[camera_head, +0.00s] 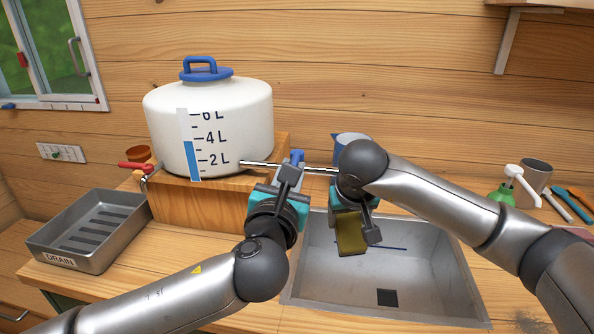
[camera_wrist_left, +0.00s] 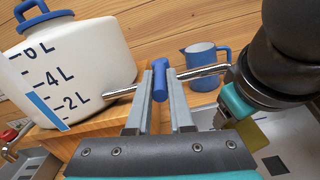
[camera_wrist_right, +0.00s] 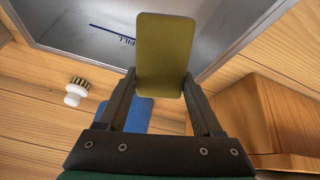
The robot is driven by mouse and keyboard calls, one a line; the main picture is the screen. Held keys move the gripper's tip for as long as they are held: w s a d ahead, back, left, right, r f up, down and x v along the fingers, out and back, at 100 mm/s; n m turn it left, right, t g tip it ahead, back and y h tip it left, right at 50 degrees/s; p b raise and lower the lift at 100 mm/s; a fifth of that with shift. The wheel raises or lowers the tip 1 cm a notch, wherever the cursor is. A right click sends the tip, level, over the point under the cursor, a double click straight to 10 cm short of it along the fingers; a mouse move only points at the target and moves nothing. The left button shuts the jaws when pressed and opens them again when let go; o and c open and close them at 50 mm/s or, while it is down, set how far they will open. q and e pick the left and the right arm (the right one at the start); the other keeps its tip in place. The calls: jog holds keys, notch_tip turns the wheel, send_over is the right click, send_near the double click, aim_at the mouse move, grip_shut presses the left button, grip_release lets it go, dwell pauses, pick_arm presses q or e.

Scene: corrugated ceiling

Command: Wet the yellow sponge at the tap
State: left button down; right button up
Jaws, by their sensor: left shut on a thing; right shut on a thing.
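The yellow sponge (camera_head: 350,235), olive-yellow and slab-shaped, hangs over the steel sink. My right gripper (camera_head: 356,212) is shut on it, and the right wrist view shows the sponge (camera_wrist_right: 166,55) between the fingers. The tap is a long metal spout (camera_head: 262,165) running right from the white water tank (camera_head: 245,112), with a blue lever (camera_head: 298,155) on it. My left gripper (camera_head: 291,175) is shut on the blue lever, which stands between its fingers in the left wrist view (camera_wrist_left: 160,82). The spout's end is hidden behind my right arm. I see no water stream.
The sink (camera_head: 420,265) has a dark drain and a blue line on its wall. A blue jug (camera_wrist_left: 201,66) stands behind the spout. A grey drain tray (camera_head: 125,211) sits at left. A green soap bottle (camera_head: 503,194) and a grey cup (camera_head: 536,175) stand at right.

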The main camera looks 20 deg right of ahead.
aim_at(347, 253)
pick_arm(q)
jog(key=shift+f+h, duration=0.1)
jog(key=shift+h, duration=0.2)
jog(key=c, duration=0.8)
grip_release()
jog(key=shift+a, duration=0.1)
jog(key=v, duration=1.2)
pick_arm(e)
jog(key=shift+s, duration=0.1)
jog(key=shift+s+a, duration=0.35)
jog(key=shift+s, duration=0.25)
jog(key=shift+s+a, duration=0.3)
jog(key=shift+s, duration=0.25)
pick_arm(q)
jog(key=shift+r+p, duration=0.3)
jog(key=shift+r, duration=0.2)
pick_arm(e)
jog(key=shift+s+a, duration=0.4)
jog(key=shift+s, duration=0.35)
jog(key=shift+s+a, duration=0.45)
jog(key=shift+s, duration=0.3)
jog(key=shift+s+a, duration=0.4)
jog(key=shift+s, duration=0.35)
